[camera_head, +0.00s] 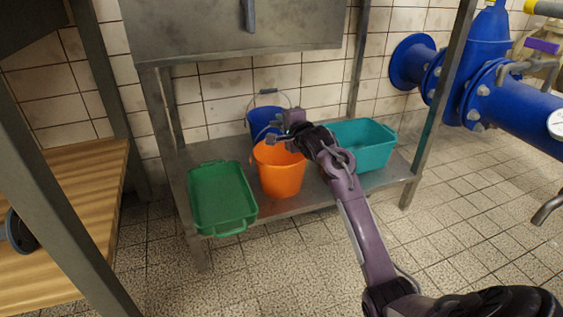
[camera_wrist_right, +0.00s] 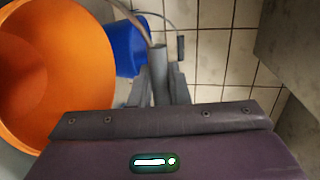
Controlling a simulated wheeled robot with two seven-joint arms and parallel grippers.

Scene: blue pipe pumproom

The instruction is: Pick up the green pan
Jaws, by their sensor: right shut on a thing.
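The green pan (camera_head: 222,195), a shallow rectangular tray with end handles, lies on the left part of the low metal shelf. My right gripper (camera_head: 283,130) is to the right of the pan and apart from it, over the back rim of the orange bucket (camera_head: 281,178). In the right wrist view the gripper (camera_wrist_right: 160,70) is shut on a thin grey bucket handle (camera_wrist_right: 131,17). I cannot tell for sure which bucket this handle belongs to. The pan is not seen there. My left gripper is not in view.
A blue bucket (camera_head: 262,120) stands behind the orange one, and a teal tub (camera_head: 365,150) stands to the right on the metal shelf (camera_head: 208,152). Metal posts frame the shelf. A wooden bench (camera_head: 75,200) is at left, blue pipes (camera_head: 480,95) at right. The tiled floor in front is clear.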

